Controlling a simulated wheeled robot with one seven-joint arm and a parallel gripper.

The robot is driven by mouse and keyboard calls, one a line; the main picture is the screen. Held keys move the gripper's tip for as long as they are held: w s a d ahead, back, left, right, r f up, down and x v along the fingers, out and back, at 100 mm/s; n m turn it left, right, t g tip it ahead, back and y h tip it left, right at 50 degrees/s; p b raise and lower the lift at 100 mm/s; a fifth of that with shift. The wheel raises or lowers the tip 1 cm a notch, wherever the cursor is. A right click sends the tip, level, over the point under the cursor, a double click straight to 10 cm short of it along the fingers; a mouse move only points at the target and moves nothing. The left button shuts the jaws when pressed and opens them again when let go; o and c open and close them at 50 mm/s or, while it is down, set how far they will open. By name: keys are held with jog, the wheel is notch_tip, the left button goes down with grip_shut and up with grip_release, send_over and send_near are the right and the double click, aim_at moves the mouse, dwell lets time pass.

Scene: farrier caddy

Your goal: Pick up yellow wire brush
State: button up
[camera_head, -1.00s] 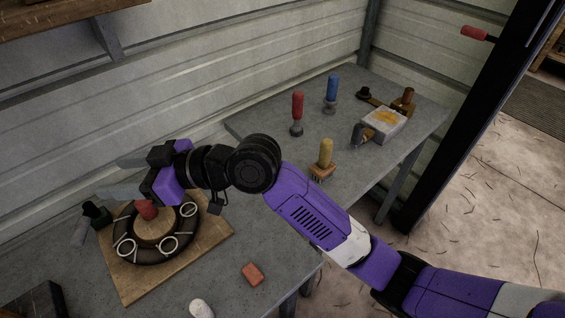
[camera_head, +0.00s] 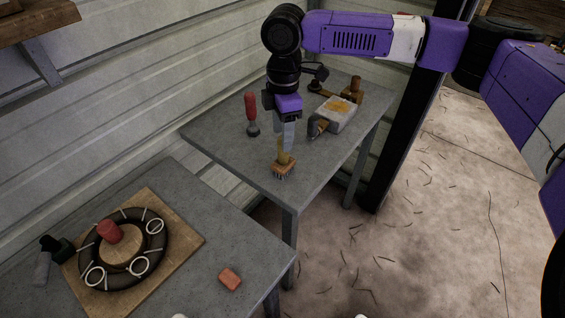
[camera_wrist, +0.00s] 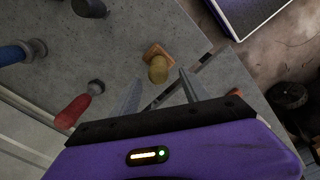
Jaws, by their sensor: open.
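The yellow wire brush (camera_head: 284,165) stands upright on the grey table at the back, near its front edge. It has a yellow handle and a brown block with bristles below. My gripper (camera_head: 287,142) points down just above the brush and partly covers the handle's top in the head view. In the wrist view my gripper (camera_wrist: 160,92) shows two grey fingers spread apart, with nothing between them. The brush (camera_wrist: 158,70) lies just beyond the fingertips there, seen from above, roughly in line with the gap.
A red-handled tool (camera_head: 251,114) stands left of my gripper. A blue-handled tool (camera_wrist: 20,52) shows in the wrist view. A pale box (camera_head: 334,112) and dark tool (camera_head: 317,128) lie to the right. The front table holds a ringed wooden board (camera_head: 186,243) and an orange block (camera_head: 230,279).

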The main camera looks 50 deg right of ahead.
aim_at(283, 156)
jog(key=shift+s+d+f, duration=0.1)
jog(key=shift+s+d, duration=0.15)
jog(key=shift+d, duration=0.2)
jog(key=shift+f, duration=0.35)
jog(key=f, duration=0.3)
jog(key=f+p, duration=0.1)
jog(key=f, duration=0.2)
jog(key=shift+w+a+f, duration=0.2)
jog(key=shift+f, duration=0.15)
jog(key=shift+c, duration=0.2)
grip_shut()
